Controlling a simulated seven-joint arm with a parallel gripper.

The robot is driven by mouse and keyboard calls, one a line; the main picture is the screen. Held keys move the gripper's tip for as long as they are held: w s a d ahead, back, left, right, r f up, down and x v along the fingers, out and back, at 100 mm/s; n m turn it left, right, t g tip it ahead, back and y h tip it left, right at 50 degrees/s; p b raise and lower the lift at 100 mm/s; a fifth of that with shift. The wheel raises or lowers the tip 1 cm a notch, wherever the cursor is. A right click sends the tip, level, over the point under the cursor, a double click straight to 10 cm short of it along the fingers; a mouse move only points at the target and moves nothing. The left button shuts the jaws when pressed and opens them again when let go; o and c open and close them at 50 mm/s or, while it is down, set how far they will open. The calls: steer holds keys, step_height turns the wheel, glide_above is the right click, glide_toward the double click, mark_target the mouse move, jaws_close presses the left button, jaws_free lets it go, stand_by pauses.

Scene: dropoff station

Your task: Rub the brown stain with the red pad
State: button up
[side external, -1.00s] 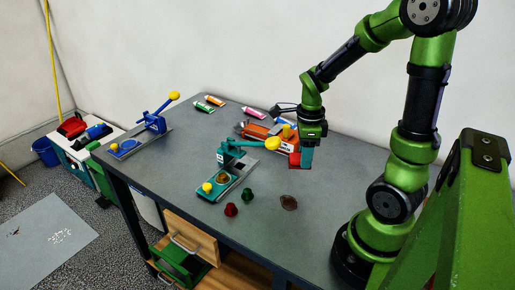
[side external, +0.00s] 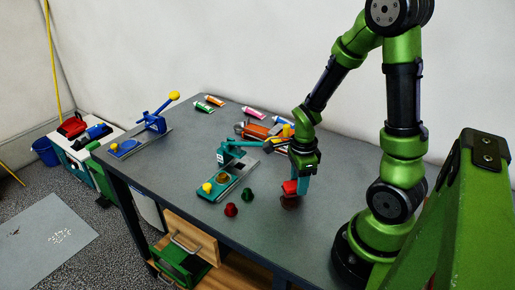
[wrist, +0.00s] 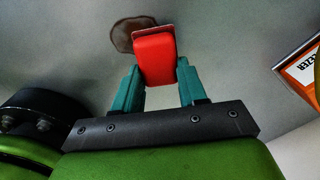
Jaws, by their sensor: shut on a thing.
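The red pad (wrist: 156,62) is clamped between the two teal fingers of my gripper (wrist: 160,85) in the wrist view. In the side view the pad (side external: 290,187) hangs below my gripper (side external: 297,190), directly by the brown stain (side external: 290,203). In the wrist view the stain (wrist: 124,36) is a round brown patch on the grey table, partly covered by the pad, mostly showing to its left. I cannot tell whether the pad touches the table.
A teal press with a yellow knob (side external: 207,187) stands left of my gripper on the table (side external: 180,165). A green knob (side external: 248,195) and a red knob (side external: 231,209) are close by. An orange box (side external: 256,131) lies behind. Table front right of the stain is clear.

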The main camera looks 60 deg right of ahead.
mark_target(291, 203)
steer(key=shift+s+f, duration=0.1)
steer(key=shift+f, duration=0.65)
steer(key=shift+a, duration=1.1)
steer(key=shift+c, duration=0.4)
steer(key=shift+a+f, duration=0.15)
steer(key=shift+a, duration=2.45)
steer(key=shift+d, duration=3.65)
steer(key=shift+s+d, duration=0.1)
steer(key=shift+a, duration=3.85)
steer(key=shift+d, duration=3.75)
steer(key=shift+d+r, duration=0.1)
steer(key=shift+r, duration=4.05)
